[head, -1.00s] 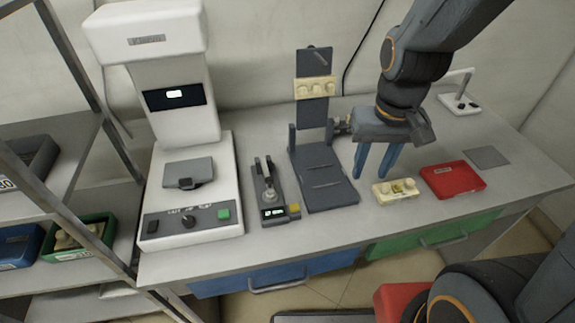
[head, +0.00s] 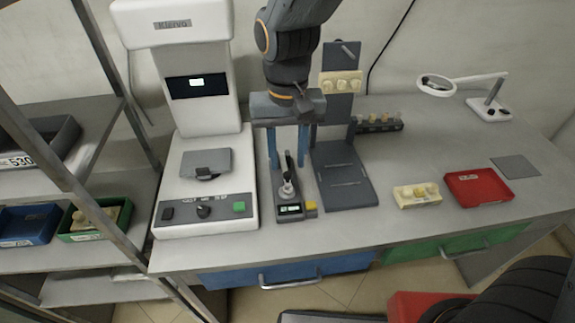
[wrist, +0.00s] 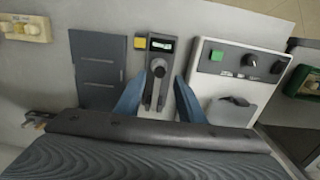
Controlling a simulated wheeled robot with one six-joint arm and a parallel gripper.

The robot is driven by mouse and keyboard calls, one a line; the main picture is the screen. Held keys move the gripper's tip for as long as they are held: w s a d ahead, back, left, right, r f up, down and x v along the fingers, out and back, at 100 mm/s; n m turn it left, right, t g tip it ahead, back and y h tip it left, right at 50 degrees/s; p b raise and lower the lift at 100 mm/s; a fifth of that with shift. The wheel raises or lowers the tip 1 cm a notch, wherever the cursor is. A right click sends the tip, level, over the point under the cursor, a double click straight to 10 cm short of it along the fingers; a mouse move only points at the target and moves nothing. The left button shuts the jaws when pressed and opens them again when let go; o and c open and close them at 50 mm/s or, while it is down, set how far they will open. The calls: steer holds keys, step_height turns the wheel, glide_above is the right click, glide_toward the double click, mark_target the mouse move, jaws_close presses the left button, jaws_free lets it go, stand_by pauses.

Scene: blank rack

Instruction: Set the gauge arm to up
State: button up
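The gauge (head: 289,211) is a small dark block with a lit display, a yellow button and a pale round knob, on the bench right of the white machine. Its dark gauge arm (head: 288,161) runs from the knob toward the back; its exact tilt is hard to tell. The gauge also shows in the wrist view (wrist: 161,45), top centre. My gripper (head: 289,165) is open and empty, its two blue fingers pointing down above the gauge's rear. In the wrist view my fingers (wrist: 160,80) stand apart on either side of the arm. Contact cannot be told.
The white machine (head: 165,218) stands close left. A dark stand (head: 345,190) with an upright back is close right. Farther right are a cream block (head: 417,195), a red tray (head: 478,188), a grey mat (head: 515,167) and a lamp (head: 490,108). A shelf rack (head: 105,205) stands left.

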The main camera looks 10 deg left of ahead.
mark_target(288, 174)
steer(key=shift+f, duration=1.8)
jaws_close()
